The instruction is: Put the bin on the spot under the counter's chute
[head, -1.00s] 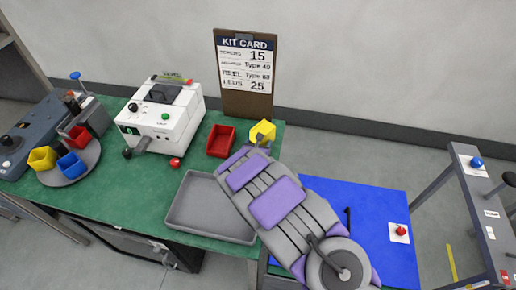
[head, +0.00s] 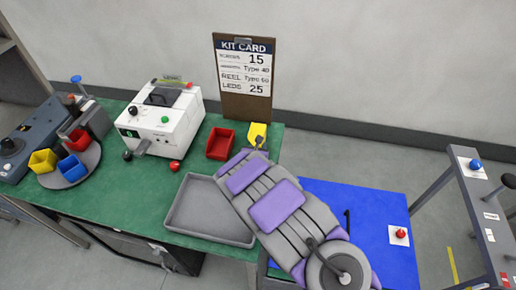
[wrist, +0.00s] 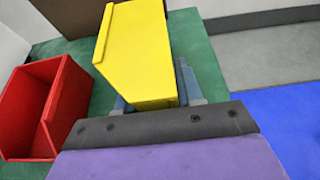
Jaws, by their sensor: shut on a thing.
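A yellow bin (head: 257,132) is at the end of my arm, over the back right part of the green bench. In the wrist view the bin (wrist: 140,55) fills the space ahead of the jaws, a smooth yellow side facing the camera. My gripper (wrist: 158,95) is shut on it, with grey-blue fingers showing at either side. The bin looks tilted; whether it touches the bench is unclear. The counter seems to be the white machine (head: 160,120), with a grey chute-like part (head: 142,147) at its front left. The spot under that part is not clearly visible.
A red bin (head: 220,143) stands just left of my gripper. A grey tray (head: 190,232) lies at the bench front. A turntable (head: 70,174) with small coloured bins is far left. A kit card board (head: 245,100) stands behind. A blue surface (head: 370,230) is right.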

